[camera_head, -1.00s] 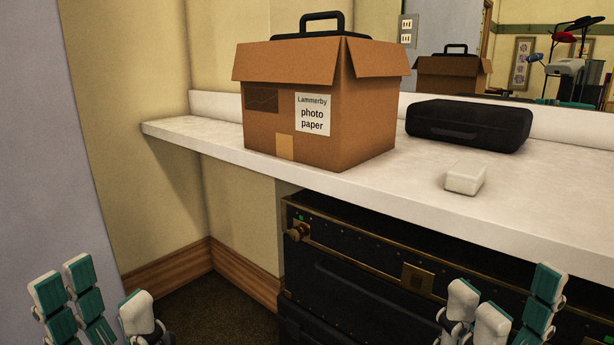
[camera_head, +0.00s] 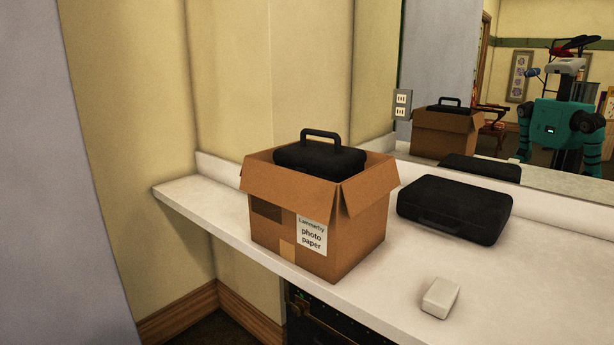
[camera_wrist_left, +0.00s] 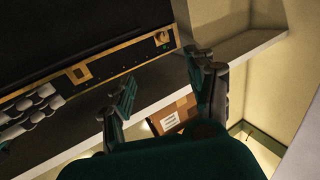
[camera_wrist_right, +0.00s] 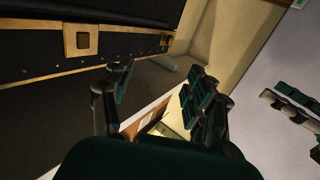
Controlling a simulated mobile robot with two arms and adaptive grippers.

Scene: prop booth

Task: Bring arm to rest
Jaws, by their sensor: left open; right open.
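My left gripper (camera_wrist_left: 165,90) is open and empty in the left wrist view, its teal fingers spread apart. My right gripper (camera_wrist_right: 158,88) is open and empty in the right wrist view. Neither gripper shows in the head view. An open cardboard box (camera_head: 320,251) labelled photo paper stands on the white counter (camera_head: 215,212). A black case (camera_head: 318,158) with a raised handle sits inside it; its lower part is hidden. The box also shows in the left wrist view (camera_wrist_left: 172,115), beyond the fingers and apart from them.
A flat black case (camera_head: 455,207) lies on the counter right of the box. A small white block (camera_head: 440,297) lies near the front edge. A mirror (camera_head: 560,110) behind reflects the box and my teal body. A black, brass-trimmed trunk (camera_wrist_left: 80,45) is under the counter.

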